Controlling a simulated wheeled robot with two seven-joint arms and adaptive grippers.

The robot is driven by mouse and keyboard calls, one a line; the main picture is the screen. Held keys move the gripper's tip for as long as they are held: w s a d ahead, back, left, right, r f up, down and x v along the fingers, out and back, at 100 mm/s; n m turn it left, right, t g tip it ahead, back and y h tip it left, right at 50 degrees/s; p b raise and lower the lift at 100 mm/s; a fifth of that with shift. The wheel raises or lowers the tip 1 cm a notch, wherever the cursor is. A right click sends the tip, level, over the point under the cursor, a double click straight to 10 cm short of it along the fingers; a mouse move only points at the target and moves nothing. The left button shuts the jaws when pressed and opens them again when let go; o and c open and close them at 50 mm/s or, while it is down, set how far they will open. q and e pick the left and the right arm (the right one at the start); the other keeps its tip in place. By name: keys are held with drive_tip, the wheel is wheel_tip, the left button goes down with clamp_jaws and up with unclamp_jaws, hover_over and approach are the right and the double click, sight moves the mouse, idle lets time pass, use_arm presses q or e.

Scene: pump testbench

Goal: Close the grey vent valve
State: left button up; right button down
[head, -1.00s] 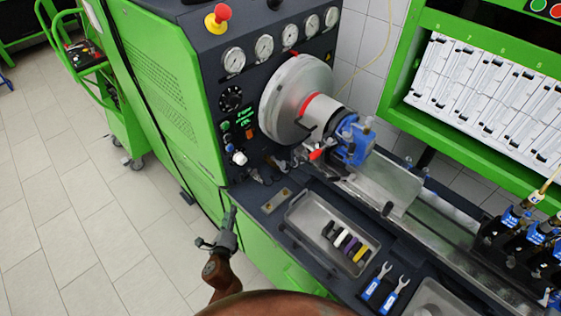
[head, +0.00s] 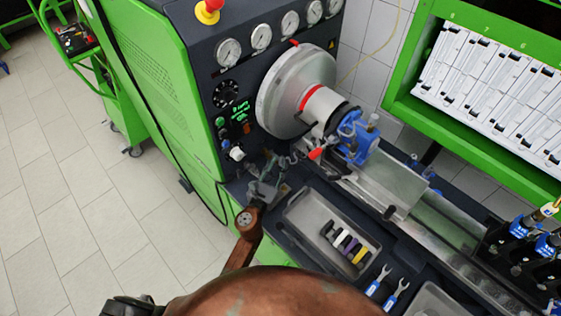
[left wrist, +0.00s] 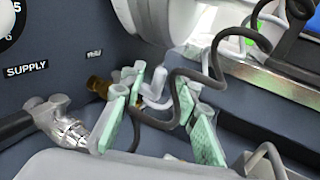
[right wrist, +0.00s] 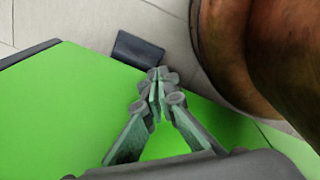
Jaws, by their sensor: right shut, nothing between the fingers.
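My left gripper (head: 268,178) is at the lower front of the dark machine panel, below the large grey round housing. In the left wrist view its two green-padded fingers (left wrist: 160,115) stand apart. A small light grey lever (left wrist: 155,90), which looks like the vent valve's handle, shows between and behind the fingers, beside a brass fitting (left wrist: 99,86). I cannot tell whether a finger touches it. The small label above the fitting is unreadable. My right gripper (right wrist: 157,90) is shut and empty, over a green surface.
A silver fitting with a dark hose (left wrist: 65,125) sits left of the fingers under the SUPPLY label. A dark cable (left wrist: 215,75) curls across the left gripper's view. A grey tray (head: 305,215) with several small coloured parts and two blue-handled wrenches (head: 387,286) lie on the bench.

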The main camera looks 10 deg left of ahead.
use_arm(q)
drive_tip(key=shift+w, duration=0.35)
drive_tip(key=shift+w+d, duration=0.15)
clamp_jaws()
use_arm(e)
drive_tip(key=shift+w+d, duration=0.15)
drive_tip(key=shift+w, duration=0.5)
drive_tip(key=shift+a, duration=0.25)
